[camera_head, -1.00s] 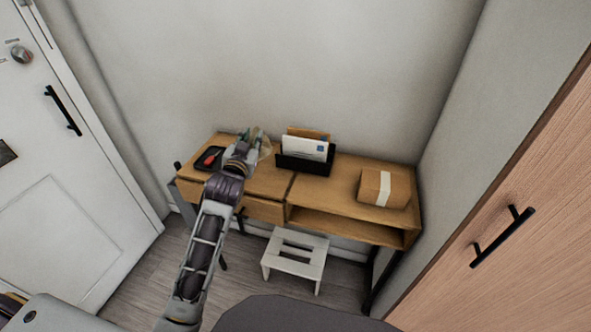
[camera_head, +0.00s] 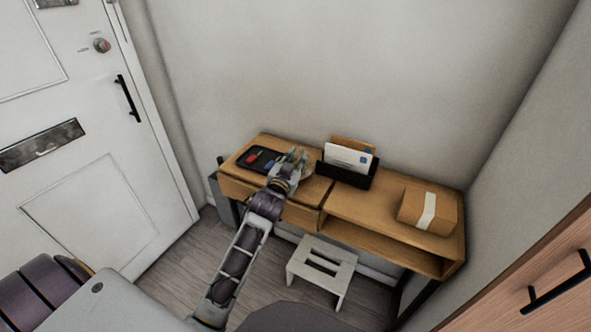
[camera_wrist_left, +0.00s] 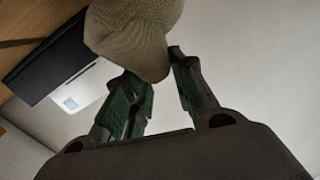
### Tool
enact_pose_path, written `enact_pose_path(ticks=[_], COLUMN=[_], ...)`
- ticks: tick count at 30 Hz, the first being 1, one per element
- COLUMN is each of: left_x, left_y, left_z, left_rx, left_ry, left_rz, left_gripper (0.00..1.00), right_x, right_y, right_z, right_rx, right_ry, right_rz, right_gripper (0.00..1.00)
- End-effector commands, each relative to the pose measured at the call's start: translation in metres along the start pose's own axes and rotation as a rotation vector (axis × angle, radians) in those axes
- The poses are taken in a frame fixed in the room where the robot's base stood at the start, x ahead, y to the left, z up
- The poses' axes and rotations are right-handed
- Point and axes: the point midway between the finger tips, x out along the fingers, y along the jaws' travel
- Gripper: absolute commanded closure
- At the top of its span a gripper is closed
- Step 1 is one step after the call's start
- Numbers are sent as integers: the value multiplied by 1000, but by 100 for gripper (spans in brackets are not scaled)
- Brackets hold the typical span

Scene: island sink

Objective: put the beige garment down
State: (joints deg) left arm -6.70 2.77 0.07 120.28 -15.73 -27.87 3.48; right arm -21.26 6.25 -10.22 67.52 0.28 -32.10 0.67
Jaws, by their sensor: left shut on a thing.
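The beige garment (camera_wrist_left: 138,38) is a knitted piece at the top of the left wrist view, between and beyond my left fingers. My left gripper (camera_wrist_left: 155,72) is shut on its lower part. In the head view my left gripper (camera_head: 294,160) is over the left half of the wooden desk (camera_head: 318,190), just right of the black tray. The garment shows there only as a small pale beige patch (camera_head: 307,165) beside the fingers, partly hidden. Whether it touches the desk top, I cannot tell. My right gripper is not in view.
The black tray (camera_head: 248,161) holds a red item and a blue item. A black letter holder (camera_head: 345,175) with envelopes stands right of my gripper. A taped cardboard box (camera_head: 413,206) is at the desk's right end. A white step stool (camera_head: 322,262) stands in front, below.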

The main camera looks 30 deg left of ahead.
Motion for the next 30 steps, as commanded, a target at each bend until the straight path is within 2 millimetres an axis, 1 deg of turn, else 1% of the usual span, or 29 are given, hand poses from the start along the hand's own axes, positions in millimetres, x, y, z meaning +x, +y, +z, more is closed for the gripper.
enact_pose_path(ticks=[2, 7, 13, 19, 28, 29, 30], left_x=[0, 1, 2, 2, 2, 2, 2], left_y=[1, 4, 9, 9, 10, 10, 10], left_z=[2, 18, 35, 36, 39, 39, 39], left_rx=[0, 0, -1, 0, 0, 0, 0], left_ry=[0, -2, -1, 0, 0, 0, 0], left_rz=[0, 1, 1, 0, 0, 0, 0], left_gripper=[100, 100, 100, 100, 100, 73, 68], right_x=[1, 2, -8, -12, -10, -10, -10], right_y=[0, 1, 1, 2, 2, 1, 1], right_z=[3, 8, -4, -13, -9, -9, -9], right_rx=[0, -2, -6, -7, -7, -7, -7], right_ry=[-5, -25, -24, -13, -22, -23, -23], right_rz=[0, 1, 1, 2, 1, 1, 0], right_gripper=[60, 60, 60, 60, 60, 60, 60])
